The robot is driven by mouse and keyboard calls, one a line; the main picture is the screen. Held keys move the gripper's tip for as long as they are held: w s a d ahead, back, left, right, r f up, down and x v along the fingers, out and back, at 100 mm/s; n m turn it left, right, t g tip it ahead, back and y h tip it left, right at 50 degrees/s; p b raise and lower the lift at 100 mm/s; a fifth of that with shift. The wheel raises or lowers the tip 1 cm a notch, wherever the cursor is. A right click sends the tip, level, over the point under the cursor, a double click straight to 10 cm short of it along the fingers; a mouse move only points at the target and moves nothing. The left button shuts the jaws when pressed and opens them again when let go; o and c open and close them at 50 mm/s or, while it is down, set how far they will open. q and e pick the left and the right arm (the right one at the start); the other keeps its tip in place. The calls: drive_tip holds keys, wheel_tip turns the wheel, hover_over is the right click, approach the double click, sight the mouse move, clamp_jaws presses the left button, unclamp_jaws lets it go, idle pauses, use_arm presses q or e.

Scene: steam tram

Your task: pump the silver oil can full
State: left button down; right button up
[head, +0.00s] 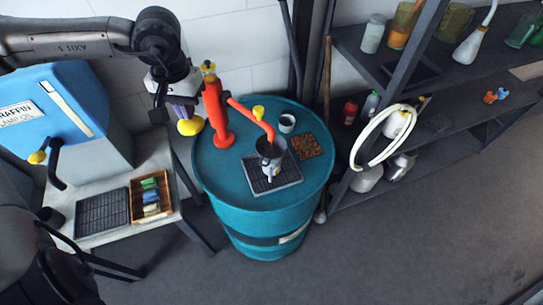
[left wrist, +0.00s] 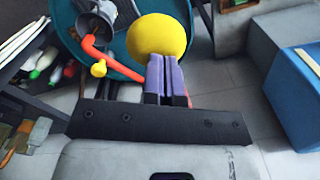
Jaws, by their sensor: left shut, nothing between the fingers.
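A teal drum (head: 225,185) carries an orange hand pump (head: 218,112) with an orange spout (head: 252,116). The silver oil can (head: 268,170), with a dark funnel (head: 270,148) in its top, stands upright on a black drip grate on the drum. The spout end is over the funnel; the can's fill level is hidden. My left gripper (head: 182,108) is shut and empty left of the pump. Its purple fingers (left wrist: 165,80) point at a large yellow knob (left wrist: 160,37), just beyond the tips; I cannot tell whether they touch. My right gripper is out of view.
A blue lamp-oil tank (head: 70,100) and a wooden tray (head: 135,205) are on the left bench. Dark shelves with bottles and a white hose (head: 362,145) stand close on the right.

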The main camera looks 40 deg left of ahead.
use_arm(q)
drive_tip(key=shift+f+b, duration=1.1)
drive_tip(key=shift+f, duration=0.4)
drive_tip(key=shift+f+b, duration=1.9)
drive_tip(key=shift+f, duration=0.3)
drive_tip(key=shift+r+p, duration=1.55)
drive_tip(key=shift+r, duration=0.6)
wheel_tip(320, 180, up, 7)
drive_tip(key=p, duration=0.5)
drive_tip(key=shift+r, duration=0.1)
drive_tip(key=shift+r+p, duration=0.8)
drive_tip(key=shift+r, duration=0.45)
